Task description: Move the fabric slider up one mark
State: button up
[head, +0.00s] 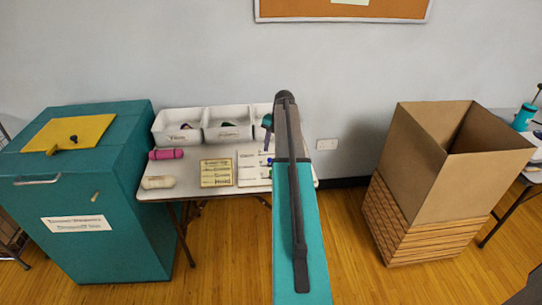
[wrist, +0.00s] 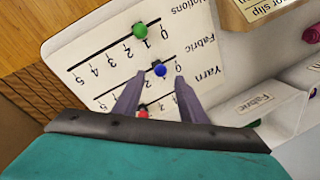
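The white slider board (wrist: 85,45) fills much of the wrist view, with its lettering upside down. The fabric slider is a blue knob (wrist: 159,71) on the middle track, near the low-number end, seemingly about mark 1. A green knob (wrist: 139,31) sits on the Notions track and a red knob (wrist: 143,115) on the Yarn track, partly hidden by a finger. My gripper (wrist: 158,80) is open, its fingers on either side of the blue knob; contact cannot be told. In the head view, the board (head: 250,176) is partly hidden by my arm.
White bins (head: 228,135) stand at the back of the table; one shows close by in the wrist view (wrist: 265,105). A yellow sign (head: 216,172) and pink roll (head: 166,154) are left of the board. A teal dropoff bin (head: 90,255) and cardboard box (head: 410,170) flank the table.

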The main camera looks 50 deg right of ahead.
aim_at(270, 161)
jog(key=shift+w+a+f+p, duration=0.1)
jog(key=shift+w+f+p, duration=0.15)
jog(key=shift+f, duration=1)
jog(key=shift+w+a+f+p, duration=0.1)
jog(key=shift+w+f+p, duration=0.1)
jog(key=shift+f, duration=1)
grip_shut()
